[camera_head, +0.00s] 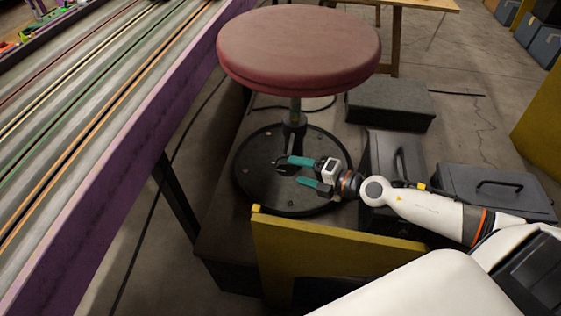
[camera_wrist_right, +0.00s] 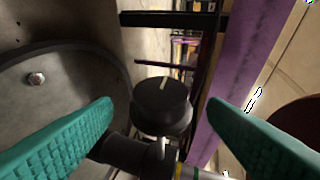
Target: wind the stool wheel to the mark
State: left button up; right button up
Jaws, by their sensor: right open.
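The stool has a round red seat (camera_head: 298,48) on a short post above a black disc base (camera_head: 262,190). In the right wrist view a black round knob (camera_wrist_right: 160,108), which looks like the stool wheel, has a white line on its top face. Its line points away, toward the top of that view. A short pale mark (camera_wrist_right: 161,149) shows just below the knob. My right gripper (camera_head: 289,170) has teal fingers spread open low beside the post. In the wrist view the fingers stand on either side of the knob, apart from it. The left gripper is out of view.
A purple-sided slot track (camera_head: 120,150) runs along the left. A yellow board (camera_head: 330,247) stands in front of the stool base. Dark cases (camera_head: 495,190) and a grey box (camera_head: 391,104) lie to the right. A wooden table (camera_head: 397,35) stands behind.

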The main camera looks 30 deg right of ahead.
aim_at(281, 166)
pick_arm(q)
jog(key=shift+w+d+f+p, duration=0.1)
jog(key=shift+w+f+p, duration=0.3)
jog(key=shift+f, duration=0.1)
pick_arm(e)
jog(key=x, duration=0.7)
jog(key=shift+c, duration=0.5)
jog(key=c, duration=0.9)
jog(key=shift+r, duration=0.1)
